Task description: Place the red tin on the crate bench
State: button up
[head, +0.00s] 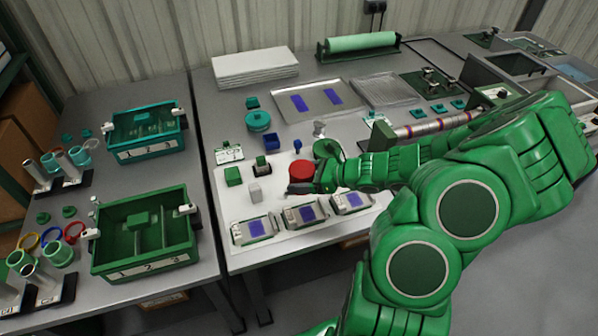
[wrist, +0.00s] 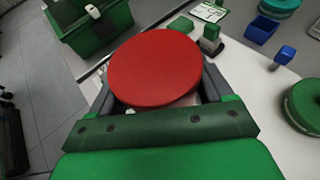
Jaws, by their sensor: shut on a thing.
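The red tin (head: 301,171) is round with a flat top. It is held over the white mat on the right-hand bench in the head view. My gripper (head: 301,187) is shut on it. In the wrist view the tin (wrist: 155,68) sits between the two dark fingers, its top facing the camera. Its underside is hidden, so I cannot tell whether it touches the mat. The crate bench (head: 75,215) is the grey bench at the left. It carries a teal crate (head: 145,154) at the back and a green crate (head: 145,262) nearer the front.
Pipe stands and coloured rings line the crate bench's left side; bare surface shows between the crates. A narrow gap (head: 203,180) parts the benches.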

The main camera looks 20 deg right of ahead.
aim_at(305, 180)
jog(key=shift+s+a+r, duration=0.1)
jog(key=shift+s+r, duration=0.25)
jog(key=shift+s, duration=0.45)
jog(key=shift+s+a+r, duration=0.1)
jog(key=shift+s+r, duration=0.2)
jog(key=shift+s, duration=0.45)
